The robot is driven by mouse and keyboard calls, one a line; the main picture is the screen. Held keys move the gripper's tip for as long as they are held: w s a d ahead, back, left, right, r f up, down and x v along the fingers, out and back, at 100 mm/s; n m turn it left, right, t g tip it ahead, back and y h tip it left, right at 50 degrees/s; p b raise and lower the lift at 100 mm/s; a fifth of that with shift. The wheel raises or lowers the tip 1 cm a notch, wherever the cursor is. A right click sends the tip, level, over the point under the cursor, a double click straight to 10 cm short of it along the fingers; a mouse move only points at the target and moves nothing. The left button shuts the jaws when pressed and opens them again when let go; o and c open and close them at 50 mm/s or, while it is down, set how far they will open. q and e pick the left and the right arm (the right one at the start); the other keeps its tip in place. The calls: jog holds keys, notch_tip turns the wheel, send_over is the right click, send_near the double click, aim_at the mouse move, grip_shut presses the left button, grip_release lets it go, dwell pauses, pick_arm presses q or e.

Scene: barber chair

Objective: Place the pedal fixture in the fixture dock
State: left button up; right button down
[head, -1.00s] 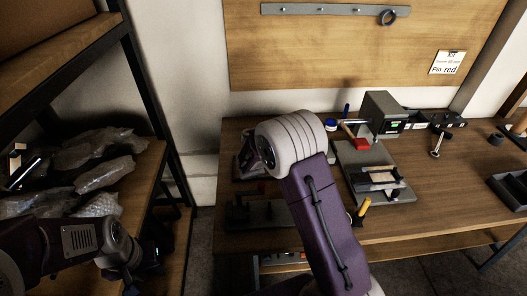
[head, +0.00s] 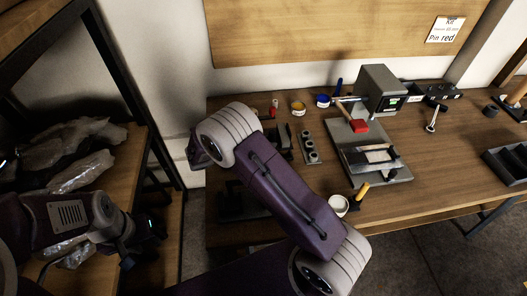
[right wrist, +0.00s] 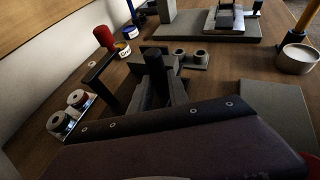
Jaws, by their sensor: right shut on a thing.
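My right gripper (right wrist: 150,98) is shut on a dark grey, upright piece (right wrist: 158,78), which looks like the pedal fixture. Its lower part and the contact with the jaws are hard to make out. In the head view my right forearm hides this gripper. A flat dark plate (right wrist: 275,110), possibly the fixture dock, lies at the right of the right wrist view; in the head view a dark base (head: 240,203) shows partly behind my right arm. I cannot tell whether the held piece touches it. My left gripper (head: 148,228) is by the shelf, its jaws unclear.
A white cup (head: 338,204), yellow-handled tool (head: 362,191), holed bracket (head: 309,147) and small jars (head: 298,108) stand nearby. Spools (right wrist: 78,98) sit left in the wrist view.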

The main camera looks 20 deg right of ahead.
jog(key=shift+a+f, duration=0.25)
jog(key=shift+a, duration=0.15)
jog(key=shift+w+f, duration=0.1)
jog(key=shift+f, duration=1.9)
jog(key=shift+f+b, duration=0.15)
jog(key=shift+b, duration=0.15)
jog(key=c, duration=1.3)
grip_release()
jog(key=shift+o, duration=0.2)
